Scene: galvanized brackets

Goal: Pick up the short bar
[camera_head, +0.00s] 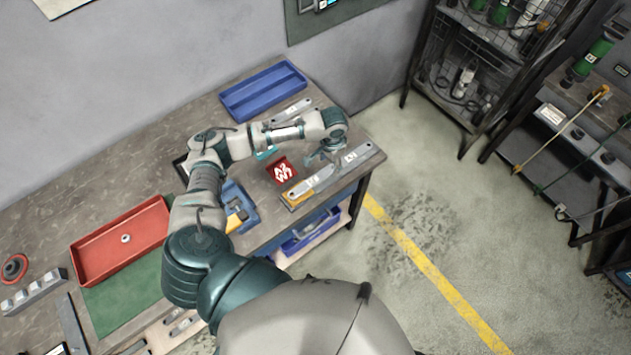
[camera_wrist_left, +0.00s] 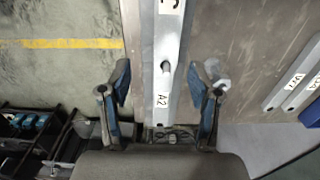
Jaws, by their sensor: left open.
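My left gripper (camera_head: 325,160) is at the right end of the workbench, over grey metal bars with white labels. In the left wrist view my left gripper (camera_wrist_left: 161,78) is open, with one blue-padded finger on each side of a grey bar (camera_wrist_left: 164,80). This bar has a hole and a label that seems to read A2; its far end runs out of the picture. The fingers look apart from it. In the head view a labelled grey bar (camera_head: 358,159) lies by the bench edge. I cannot tell which bar is the short one. My right gripper is not in view.
A blue tray (camera_head: 265,90) and another labelled bar (camera_head: 290,111) lie at the back. A red block (camera_head: 280,171), a blue bin (camera_head: 240,205) and a red tray (camera_head: 122,241) are also on the bench. Two more labelled bars (camera_wrist_left: 292,80) show in the wrist view.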

